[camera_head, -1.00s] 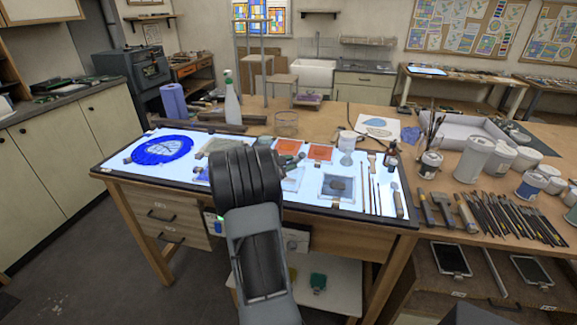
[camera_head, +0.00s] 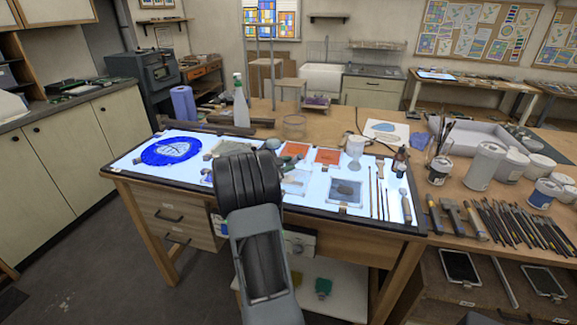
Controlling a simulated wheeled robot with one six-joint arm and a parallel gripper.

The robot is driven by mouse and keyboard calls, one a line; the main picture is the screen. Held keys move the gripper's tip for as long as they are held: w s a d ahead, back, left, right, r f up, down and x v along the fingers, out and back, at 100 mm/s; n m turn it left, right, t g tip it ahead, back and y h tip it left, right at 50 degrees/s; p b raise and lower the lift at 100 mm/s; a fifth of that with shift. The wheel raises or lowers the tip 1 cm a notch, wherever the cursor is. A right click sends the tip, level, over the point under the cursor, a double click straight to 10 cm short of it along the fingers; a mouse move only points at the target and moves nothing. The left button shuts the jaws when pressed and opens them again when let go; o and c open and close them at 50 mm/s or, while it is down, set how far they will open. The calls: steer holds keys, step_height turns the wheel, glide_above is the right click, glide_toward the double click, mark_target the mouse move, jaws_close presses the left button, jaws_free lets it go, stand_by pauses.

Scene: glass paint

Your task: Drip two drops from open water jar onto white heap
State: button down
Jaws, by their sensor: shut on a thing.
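My arm rises from the bottom middle and its dark ribbed joint covers the middle of the lit glass panel (camera_head: 130,160). My gripper is hidden behind this arm, so what it holds does not show. A small dark grey-green shape beside the joint's right edge is too small to identify. A pale stemmed vessel shape (camera_head: 355,147) stands at the panel's back right; I cannot tell whether it is the water jar. A dark heap lies on a square plate (camera_head: 346,203) at the panel's right. I cannot make out a white heap.
Two orange tiles (camera_head: 327,156) and a blue round piece (camera_head: 171,151) lie on the panel. A dark bottle (camera_head: 400,161), tubs (camera_head: 485,166) and several brushes crowd the right.

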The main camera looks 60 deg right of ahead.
steer(key=shift+f+b, duration=0.8)
steer(key=shift+f, duration=0.05)
steer(key=shift+f+b, duration=0.3)
steer(key=shift+b, duration=0.15)
stand_by(1.3)
steer(key=shift+r, duration=0.15)
steer(key=shift+r+p, duration=0.65)
steer(key=shift+r, duration=0.35)
step_height(320, 180, up, 4)
steer(key=shift+r+p, duration=0.1)
steer(key=shift+p, duration=1.05)
